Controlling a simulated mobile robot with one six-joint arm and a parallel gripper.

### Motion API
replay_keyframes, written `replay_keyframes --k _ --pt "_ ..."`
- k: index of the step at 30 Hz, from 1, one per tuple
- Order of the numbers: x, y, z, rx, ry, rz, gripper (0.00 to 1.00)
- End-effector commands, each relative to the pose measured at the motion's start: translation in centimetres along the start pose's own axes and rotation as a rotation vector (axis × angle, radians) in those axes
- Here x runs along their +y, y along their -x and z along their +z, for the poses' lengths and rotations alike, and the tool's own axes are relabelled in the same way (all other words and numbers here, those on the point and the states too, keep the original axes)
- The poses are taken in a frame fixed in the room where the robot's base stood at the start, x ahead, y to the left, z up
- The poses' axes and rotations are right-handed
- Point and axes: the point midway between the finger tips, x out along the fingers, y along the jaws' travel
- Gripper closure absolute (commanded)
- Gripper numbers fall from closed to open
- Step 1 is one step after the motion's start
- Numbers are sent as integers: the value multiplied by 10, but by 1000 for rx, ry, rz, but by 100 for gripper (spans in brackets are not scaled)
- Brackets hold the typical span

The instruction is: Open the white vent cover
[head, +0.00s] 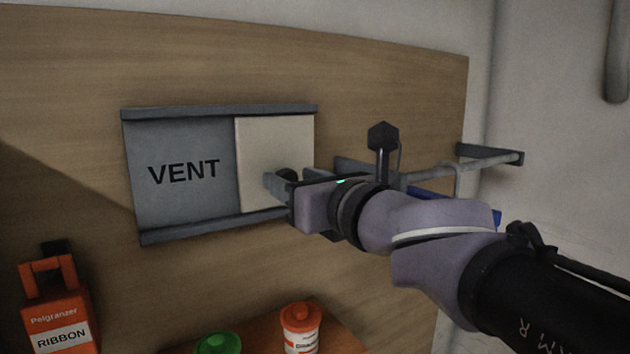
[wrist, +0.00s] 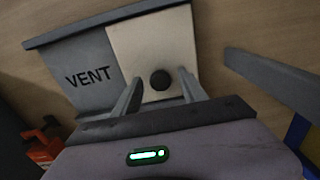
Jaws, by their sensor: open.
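The white vent cover (head: 272,147) is a flat panel on the right part of the grey vent frame (head: 180,192) marked "VENT". In the wrist view the white cover (wrist: 157,47) carries a round dark knob (wrist: 160,80) near its lower middle. My gripper (wrist: 160,92) is open, with a finger on each side of the knob; I cannot tell whether either finger touches it. In the head view my gripper (head: 284,184) is at the cover's lower right, and the knob (head: 287,175) is partly hidden behind the fingers.
A grey bar (head: 470,165) sticks out of the wooden wall at the right. An orange ribbon box (head: 60,318), a green lid (head: 216,344) and an orange-capped container (head: 300,328) stand below. The wall left of the vent is clear.

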Motion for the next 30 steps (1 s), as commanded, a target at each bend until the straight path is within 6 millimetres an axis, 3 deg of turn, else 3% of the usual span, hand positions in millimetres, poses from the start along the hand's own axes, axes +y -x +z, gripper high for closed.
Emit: replay_keyframes --k 6,14,30 --pt "0 0 0 0 1 0 50" --pt "0 0 0 0 0 0 100" --pt "0 0 0 0 1 0 100"
